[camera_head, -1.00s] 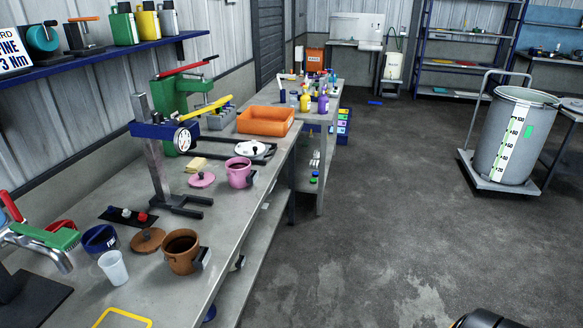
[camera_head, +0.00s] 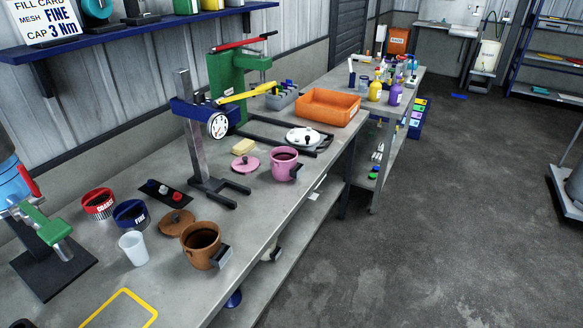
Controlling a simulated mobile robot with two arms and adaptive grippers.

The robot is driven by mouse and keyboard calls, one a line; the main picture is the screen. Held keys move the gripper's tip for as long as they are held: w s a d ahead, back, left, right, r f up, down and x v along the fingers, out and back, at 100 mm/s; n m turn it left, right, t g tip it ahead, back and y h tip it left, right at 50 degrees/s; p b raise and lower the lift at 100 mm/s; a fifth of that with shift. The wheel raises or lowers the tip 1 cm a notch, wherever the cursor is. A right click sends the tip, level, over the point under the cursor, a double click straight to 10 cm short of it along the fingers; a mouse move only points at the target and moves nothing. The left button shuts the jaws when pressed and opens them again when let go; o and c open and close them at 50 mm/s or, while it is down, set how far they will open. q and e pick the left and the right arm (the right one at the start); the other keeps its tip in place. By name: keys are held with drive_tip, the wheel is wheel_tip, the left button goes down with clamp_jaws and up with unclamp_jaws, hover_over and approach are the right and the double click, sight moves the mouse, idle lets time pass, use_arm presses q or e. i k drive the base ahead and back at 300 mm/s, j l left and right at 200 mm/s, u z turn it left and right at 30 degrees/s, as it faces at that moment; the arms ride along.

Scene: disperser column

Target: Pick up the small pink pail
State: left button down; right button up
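The small pink pail (camera_head: 284,164) stands upright and open on the grey workbench, near its front edge. A dark block-like handle sits on its right side. A pink lid (camera_head: 245,164) with a dark knob lies on the bench just left of it. A brown pail (camera_head: 202,245) of similar shape stands nearer, with its brown lid (camera_head: 174,222) beside it. Neither of my grippers shows in the head view.
A stand with a dial and forked base (camera_head: 210,150) is left of the pink pail. A white lid on a dark frame (camera_head: 303,137) and an orange tray (camera_head: 328,107) are behind it. A white cup (camera_head: 133,247) stands nearer. The floor (camera_head: 430,230) to the right is clear.

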sight(287, 165)
drive_tip(key=i+l+u, duration=0.2)
drive_tip(key=i+l, duration=0.2)
drive_tip(key=l, duration=0.25)
drive_tip(key=i+l+u, duration=0.1)
drive_tip(key=l, duration=0.25)
drive_tip(key=i+l, duration=0.25)
drive_tip(key=l+u, duration=0.05)
drive_tip(key=l, duration=0.05)
